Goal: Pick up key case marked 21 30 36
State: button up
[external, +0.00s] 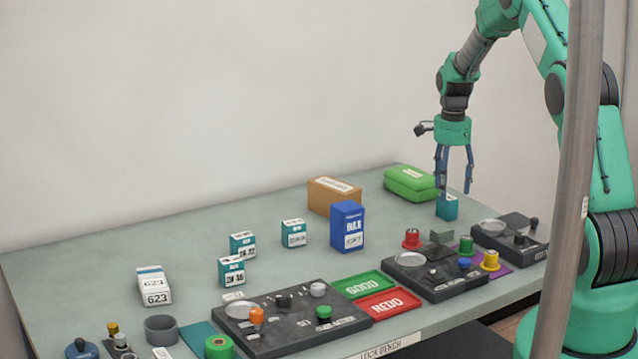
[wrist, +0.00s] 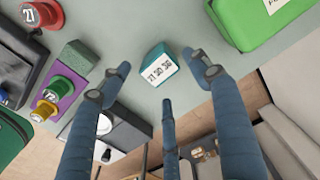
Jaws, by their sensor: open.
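The key case marked 21 30 36 (wrist: 160,65) is a small teal box with a white number label. In the wrist view it sits between and just beyond my open fingers. In the external view the teal case (external: 447,207) stands near the right end of the bench, and its number cannot be read there. My gripper (external: 454,187) points down above it with blue fingers spread. In the wrist view the fingertips of my gripper (wrist: 160,67) lie to either side of the case, with nothing held between them.
A green case (external: 411,184) lies behind the key case. A dark panel (external: 510,238), a grey-green block (external: 441,235) and coloured spools are in front. Other teal cases (external: 294,233) and a blue box (external: 347,227) stand further left. The bench's right edge is close.

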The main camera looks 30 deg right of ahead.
aim_at(448, 197)
jog(key=shift+f, duration=0.4)
jog(key=shift+a+f+b, duration=0.15)
jog(key=shift+f+b, duration=0.75)
jog(key=shift+f, duration=1.7)
jog(key=c, duration=1.3)
